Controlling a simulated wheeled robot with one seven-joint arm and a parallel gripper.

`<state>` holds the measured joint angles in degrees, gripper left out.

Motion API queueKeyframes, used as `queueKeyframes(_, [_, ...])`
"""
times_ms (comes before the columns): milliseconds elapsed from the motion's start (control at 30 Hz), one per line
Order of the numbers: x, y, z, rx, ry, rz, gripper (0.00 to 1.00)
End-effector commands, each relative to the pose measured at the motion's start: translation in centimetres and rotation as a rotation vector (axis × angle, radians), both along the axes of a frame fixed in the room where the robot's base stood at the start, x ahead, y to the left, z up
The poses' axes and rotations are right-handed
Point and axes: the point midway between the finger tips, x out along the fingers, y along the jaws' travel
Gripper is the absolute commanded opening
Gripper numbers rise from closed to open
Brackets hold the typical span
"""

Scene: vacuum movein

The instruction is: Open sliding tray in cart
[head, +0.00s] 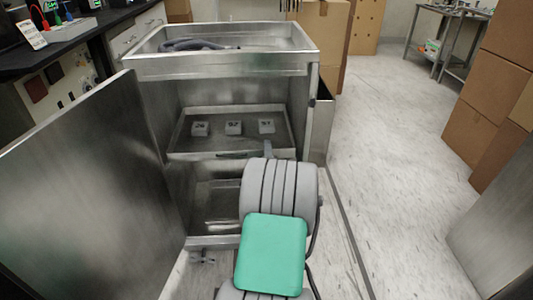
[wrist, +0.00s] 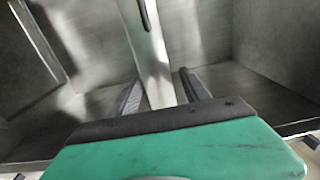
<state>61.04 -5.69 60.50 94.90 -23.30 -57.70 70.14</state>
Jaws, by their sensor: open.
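The metal cart (head: 220,66) stands ahead with its door (head: 90,185) swung open to the left. My arm covers the tray's front right part in the head view. My gripper (wrist: 160,85) is open, its two fingers apart on either side of a pale metal strip (wrist: 150,60) with a dark slot. The strip looks like the tray's front edge. I cannot tell whether the fingers touch it. In the head view, a fingertip shows at the tray's front.
The cart's top basin (head: 240,42) holds a dark hose (head: 195,44). A black-topped bench (head: 60,50) stands at the left. Cardboard boxes (head: 495,95) are stacked at the right, with more behind the cart. The floor (head: 390,130) right of the cart is clear.

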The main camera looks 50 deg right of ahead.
Motion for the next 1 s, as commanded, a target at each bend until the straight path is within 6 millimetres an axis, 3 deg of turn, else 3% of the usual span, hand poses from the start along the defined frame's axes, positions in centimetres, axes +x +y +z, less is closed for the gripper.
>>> queueKeyframes(200, [2.3, -2.3, -0.3, 0.0, 0.001, 0.003, 0.55])
queueKeyframes(467, [2.5, -2.5, -0.1, 0.001, 0.002, 0.002, 0.55])
queueKeyframes(1000, [2.5, -2.6, 0.1, -0.001, 0.002, 0.002, 0.12])
